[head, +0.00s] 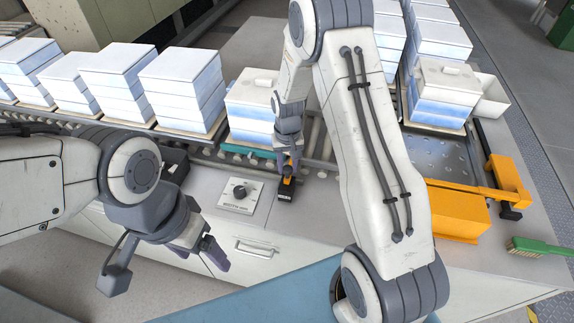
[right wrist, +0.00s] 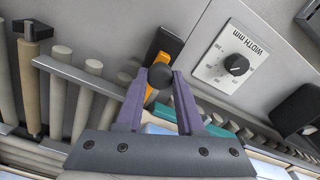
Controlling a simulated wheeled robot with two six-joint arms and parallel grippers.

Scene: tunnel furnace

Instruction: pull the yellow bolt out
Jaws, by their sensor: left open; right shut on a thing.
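The yellow bolt (right wrist: 154,60) is small and orange-yellow, on a black block (right wrist: 166,40) beside the roller conveyor. A round black knob (right wrist: 160,76) is at its near end in the right wrist view. My right gripper (right wrist: 159,82) has its purple fingers shut on this knob. In the head view the bolt (head: 286,186) shows as a small yellow patch on the black block, just below my right gripper (head: 289,165), which hides part of it. My left gripper (head: 210,250) is open and empty, to the left of the drawer front.
A width dial (head: 240,194) is set in the grey counter left of the block. Stacks of white and blue slabs (head: 180,85) stand along the conveyor. An orange fixture (head: 458,212) and a green brush (head: 538,246) are at the right.

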